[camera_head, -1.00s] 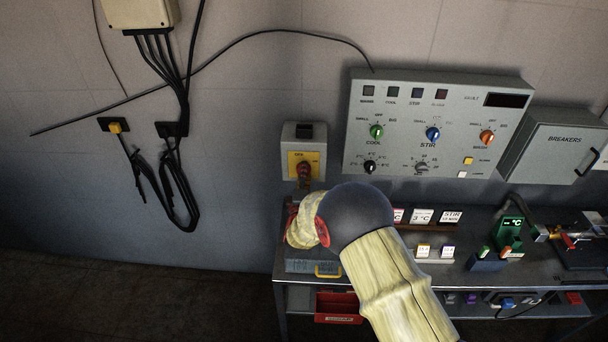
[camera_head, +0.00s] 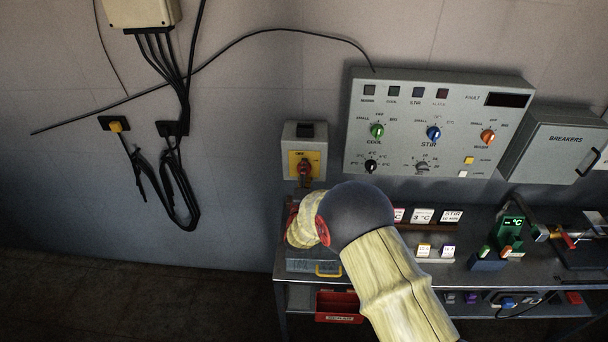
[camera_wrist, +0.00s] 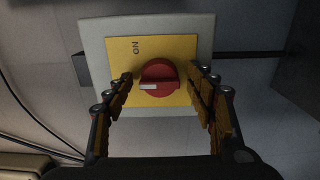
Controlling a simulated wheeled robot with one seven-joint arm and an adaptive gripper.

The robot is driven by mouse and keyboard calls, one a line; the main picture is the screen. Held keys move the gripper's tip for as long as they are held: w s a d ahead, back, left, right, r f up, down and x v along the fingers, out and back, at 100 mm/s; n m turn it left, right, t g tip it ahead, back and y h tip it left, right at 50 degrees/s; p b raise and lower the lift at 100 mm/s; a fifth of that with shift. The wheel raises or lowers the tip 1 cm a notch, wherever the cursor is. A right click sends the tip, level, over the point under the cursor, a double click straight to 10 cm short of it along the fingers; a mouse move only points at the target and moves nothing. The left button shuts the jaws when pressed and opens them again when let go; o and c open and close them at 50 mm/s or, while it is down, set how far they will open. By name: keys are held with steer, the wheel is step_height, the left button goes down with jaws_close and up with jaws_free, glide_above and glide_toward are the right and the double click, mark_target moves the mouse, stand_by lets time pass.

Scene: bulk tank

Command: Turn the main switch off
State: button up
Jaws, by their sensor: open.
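In the head view the red knob (camera_head: 305,168) sits on a small grey wall box (camera_head: 290,133), left of the control panel. My gripper (camera_wrist: 161,75) is open, its fingers on either side of the knob with gaps showing. I cannot tell its exact distance from the knob. In the head view my arm reaches up towards the box, and the fingers are largely hidden.
A grey control panel (camera_head: 400,140) with several coloured knobs and a BREAKERS box (camera_head: 560,150) hang to the right. Below, a bench (camera_head: 465,272) holds cards and small devices. A black cable (camera_head: 215,52) crosses the wall above.

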steer(key=s, duration=1.2)
steer(key=w+d+r+m+g+y, duration=0.1)
steer(key=d+r+m+g+y, duration=0.2)
steer(key=r, duration=0.6)
steer(key=s+d+r+m+g, duration=0.3)
steer(key=s+d+r+m, duration=0.35)
steer(key=s+r, duration=0.2)
steer(key=s+d+m+g+h, duration=0.1)
steer(key=s+d+m+g, duration=0.1)
steer(key=s, duration=0.8)
steer(key=s+d+m+g+h, duration=0.1)
steer(key=s+d+m+g, duration=0.1)
steer(key=s+d, duration=0.5)
steer(key=s+d+m+g+h, duration=0.1)
steer(key=s+d+m, duration=0.3)
steer(key=s, duration=0.9)
steer(key=shift+s+d+r+m+g, duration=0.35)
steer(key=shift+d+r+g, duration=0.1)
steer(key=shift+d+g, duration=0.3)
